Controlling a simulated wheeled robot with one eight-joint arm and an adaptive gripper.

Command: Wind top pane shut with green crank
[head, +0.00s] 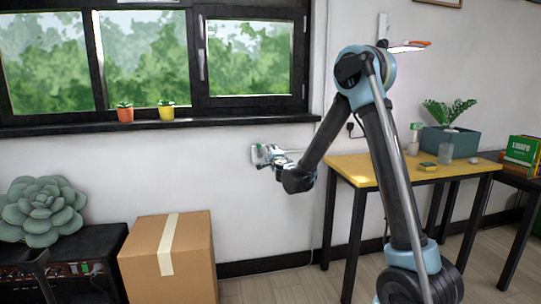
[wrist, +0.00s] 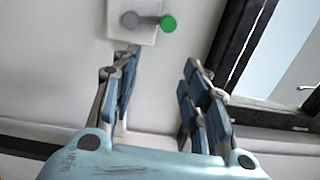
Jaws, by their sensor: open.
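The green crank knob (wrist: 169,23) sits at the end of a short grey arm on a round grey hub (wrist: 130,20). The hub is on a pale wall plate (wrist: 147,36), which is cut off at the top of the wrist view. In the head view the plate (head: 256,156) is on the wall below the window's right part. My gripper (wrist: 162,58) is open and empty, its fingertips short of the knob, which lies beyond the gap between them. In the head view my gripper (head: 276,157) is beside the plate and partly hides it. The window's top is cut off, so I cannot identify the top pane.
The dark window frame (head: 202,53) is above the plate, with two potted plants, orange (head: 125,114) and yellow (head: 166,112), on its sill. A cardboard box (head: 190,260) stands below left. A yellow-topped table (head: 370,170) is to the right. The wall around the plate is clear.

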